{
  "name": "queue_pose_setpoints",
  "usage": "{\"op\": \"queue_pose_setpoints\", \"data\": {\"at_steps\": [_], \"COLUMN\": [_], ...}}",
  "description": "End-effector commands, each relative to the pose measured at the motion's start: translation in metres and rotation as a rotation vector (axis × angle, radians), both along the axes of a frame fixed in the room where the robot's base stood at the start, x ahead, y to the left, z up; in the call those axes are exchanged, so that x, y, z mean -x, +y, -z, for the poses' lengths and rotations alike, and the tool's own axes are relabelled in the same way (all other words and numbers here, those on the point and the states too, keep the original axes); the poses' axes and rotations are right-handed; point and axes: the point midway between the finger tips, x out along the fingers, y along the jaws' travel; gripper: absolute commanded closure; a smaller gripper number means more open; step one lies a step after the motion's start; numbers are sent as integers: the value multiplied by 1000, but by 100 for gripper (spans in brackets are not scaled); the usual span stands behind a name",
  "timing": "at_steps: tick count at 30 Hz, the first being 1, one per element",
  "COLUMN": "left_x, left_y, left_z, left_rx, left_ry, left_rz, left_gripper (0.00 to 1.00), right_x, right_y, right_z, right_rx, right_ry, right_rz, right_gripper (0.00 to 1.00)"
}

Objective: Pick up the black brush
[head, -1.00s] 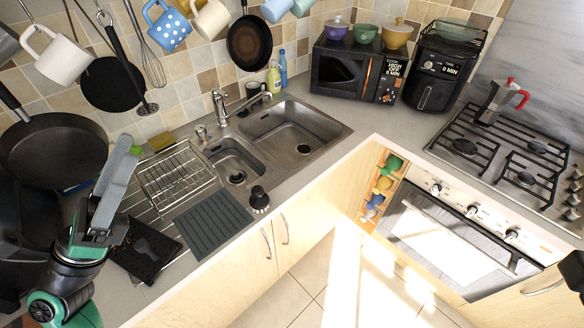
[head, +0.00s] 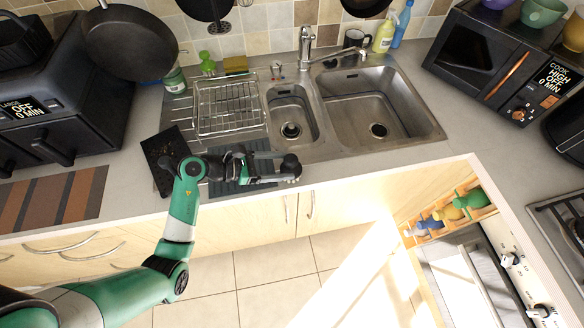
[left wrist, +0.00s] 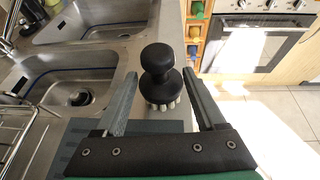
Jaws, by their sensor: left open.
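The black brush (left wrist: 158,70) has a round knob handle and pale bristles at its base. It stands upright on the counter near the front edge, beside the dark drying mat. In the left wrist view my left gripper (left wrist: 159,76) is open, with one finger on each side of the brush. I see no clear grip on it. In the head view the brush (head: 291,161) shows as a dark knob at the tip of my left gripper (head: 286,172), which partly hides it. My right gripper is out of view.
The sink (head: 345,110) lies just behind the brush, with a wire dish rack (head: 228,108) to its left. The ribbed drying mat (head: 240,160) lies under my left wrist. A black board (head: 166,160) lies farther left.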

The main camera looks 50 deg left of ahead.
Motion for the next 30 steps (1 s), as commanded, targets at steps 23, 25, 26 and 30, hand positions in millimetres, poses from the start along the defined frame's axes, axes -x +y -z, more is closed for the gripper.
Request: {"op": "queue_pose_setpoints", "data": {"at_steps": [23,25,26,30], "left_x": [-51,-51,-50,-50], "left_y": [-24,-24,-24,-24], "left_z": [23,23,23,23], "left_rx": [-1,0,0,0], "left_ry": [-2,-1,-1,-1], "left_rz": [-1,-2,-2,-1], "left_gripper": [30,42,48,73], "right_x": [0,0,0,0], "right_y": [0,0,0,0], "right_z": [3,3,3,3], "right_rx": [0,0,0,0], "right_ry": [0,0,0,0], "right_rz": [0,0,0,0], "right_gripper": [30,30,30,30]}}
